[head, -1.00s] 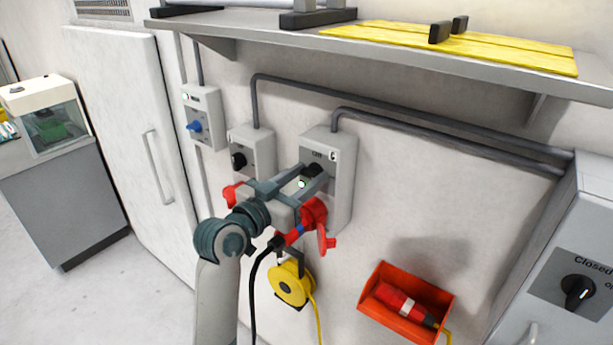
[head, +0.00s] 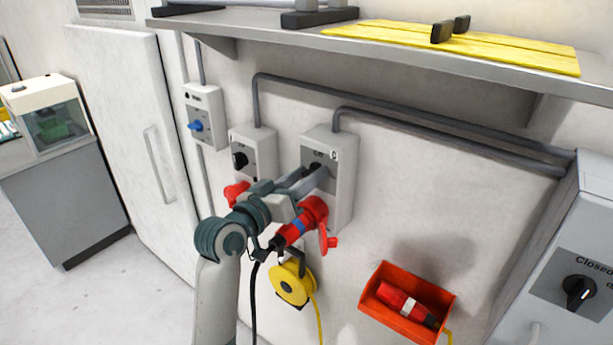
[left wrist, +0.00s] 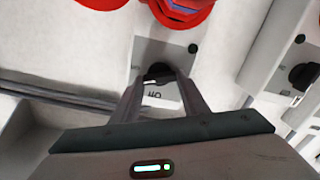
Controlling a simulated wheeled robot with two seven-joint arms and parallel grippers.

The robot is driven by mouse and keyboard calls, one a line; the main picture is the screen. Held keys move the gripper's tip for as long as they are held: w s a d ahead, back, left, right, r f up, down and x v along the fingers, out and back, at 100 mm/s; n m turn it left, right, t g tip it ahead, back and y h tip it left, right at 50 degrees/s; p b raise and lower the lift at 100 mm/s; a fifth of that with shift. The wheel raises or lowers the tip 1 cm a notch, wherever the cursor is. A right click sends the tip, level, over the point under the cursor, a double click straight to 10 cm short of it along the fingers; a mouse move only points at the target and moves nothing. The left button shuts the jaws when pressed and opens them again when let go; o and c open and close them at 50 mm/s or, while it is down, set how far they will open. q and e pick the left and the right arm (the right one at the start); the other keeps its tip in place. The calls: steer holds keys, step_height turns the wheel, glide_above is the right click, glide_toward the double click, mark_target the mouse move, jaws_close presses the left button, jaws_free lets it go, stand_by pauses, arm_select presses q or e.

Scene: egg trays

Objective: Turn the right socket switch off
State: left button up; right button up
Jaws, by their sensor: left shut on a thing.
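The right socket (head: 343,180) is a grey wall box with a black rotary switch (left wrist: 158,70) on a dark plate and a red plug connector (head: 308,220) below. My left gripper (head: 312,176) is at the front of this box, shut on the black switch. The fingers partly hide the switch in the head view. In the left wrist view, the two fingers (left wrist: 160,92) sit on either side of the switch, and the plate's lettering appears upside down. My right gripper is not in view.
The left socket (head: 262,146) with its own black switch (head: 240,160) is close beside my gripper. A blue-switch box (head: 205,100) is further left. A shelf (head: 250,27) overhangs. A yellow cable reel (head: 291,284) and red bin (head: 400,322) are below.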

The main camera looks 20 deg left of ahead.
arm_select(q)
steer(key=n, duration=0.3)
steer(key=shift+n, duration=0.4)
steer(key=n, duration=0.3)
steer(key=shift+a+n, duration=0.1)
steer(key=shift+n, duration=0.2)
steer(key=n, duration=0.6)
steer(key=shift+w+f, duration=0.1)
steer(key=shift+f, duration=0.1)
steer(key=shift+n, duration=0.3)
steer(key=o, duration=1.1)
steer(key=shift+c, duration=0.2)
